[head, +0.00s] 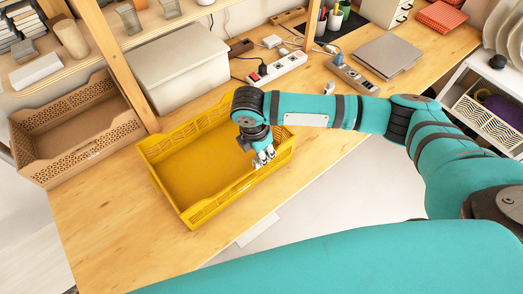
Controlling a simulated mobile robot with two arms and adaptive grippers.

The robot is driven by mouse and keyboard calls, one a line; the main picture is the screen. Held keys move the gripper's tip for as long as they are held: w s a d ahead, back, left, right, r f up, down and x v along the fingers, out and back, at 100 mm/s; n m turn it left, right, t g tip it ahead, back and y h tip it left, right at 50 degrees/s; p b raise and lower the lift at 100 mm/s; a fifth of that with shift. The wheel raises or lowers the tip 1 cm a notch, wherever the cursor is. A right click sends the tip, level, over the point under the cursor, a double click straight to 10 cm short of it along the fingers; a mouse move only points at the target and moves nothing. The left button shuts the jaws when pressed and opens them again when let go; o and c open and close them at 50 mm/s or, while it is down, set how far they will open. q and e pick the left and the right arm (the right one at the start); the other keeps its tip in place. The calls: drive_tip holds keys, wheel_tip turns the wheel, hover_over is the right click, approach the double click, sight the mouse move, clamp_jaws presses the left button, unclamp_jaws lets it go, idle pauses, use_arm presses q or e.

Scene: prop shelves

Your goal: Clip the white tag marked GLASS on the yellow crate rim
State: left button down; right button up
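The yellow crate (165,148) stands empty on the wooden table, with slotted walls and an open top. My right gripper (264,158) points down at the crate's right end, over or at its front rim near the right corner. Small pale shapes show at its fingertips. They are too small to tell as finger parts or a white tag, and I can read no GLASS marking. Whether the fingers are open or shut, or touch the rim, is unclear. My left gripper is not in view.
A brown crate (70,128) stands left of the yellow crate. A lidded grey box (178,66) is behind it. Power strips (281,68) with cables and a laptop (388,55) lie farther back right. The table's front left (125,225) is clear.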

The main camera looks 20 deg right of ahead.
sight(256, 160)
drive_tip(key=shift+p, duration=0.5)
idle(0.4)
drive_tip(key=shift+f, duration=2)
idle(3.8)
drive_tip(key=o, duration=0.8)
drive_tip(key=shift+o, duration=0.2)
drive_tip(key=r, duration=0.4)
drive_tip(key=a+r, duration=0.1)
drive_tip(key=r, duration=0.7)
drive_tip(key=shift+s+a, duration=0.3)
drive_tip(key=shift+a, duration=0.1)
